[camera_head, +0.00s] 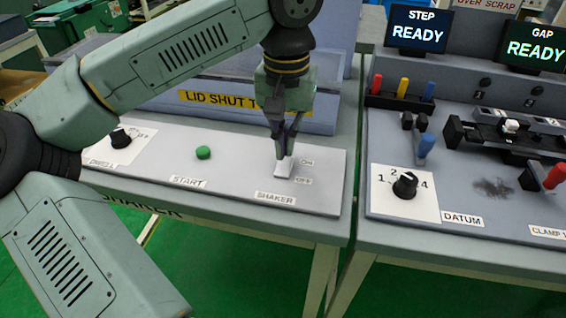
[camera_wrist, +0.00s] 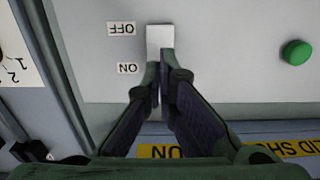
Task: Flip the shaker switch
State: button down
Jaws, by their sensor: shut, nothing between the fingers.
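The shaker switch (camera_head: 284,168) is a small white rocker on the light panel above the SHAKER label (camera_head: 275,198), with ON and OFF labels to its right. In the wrist view the switch (camera_wrist: 160,38) is a white rectangle, with the OFF label (camera_wrist: 121,28) beside its far part and the ON label (camera_wrist: 127,68) beside its near end. My gripper (camera_head: 281,155) points down at the switch, fingers closed and empty. In the wrist view my fingertips (camera_wrist: 160,70) overlap the switch's ON end. I cannot tell whether they touch it. The fingers partly hide the switch, and its tilt is unclear.
A green START button (camera_head: 203,152) and a black dial (camera_head: 121,138) are on the same panel to the left. A lidded housing (camera_head: 310,115) stands behind.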

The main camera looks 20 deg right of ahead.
aim_at(286, 160)
jog(key=shift+f+b, duration=0.7)
jog(key=shift+f, duration=0.3)
dwell(0.4)
jog(key=shift+r+p, duration=2.7)
jog(key=shift+r, duration=0.9)
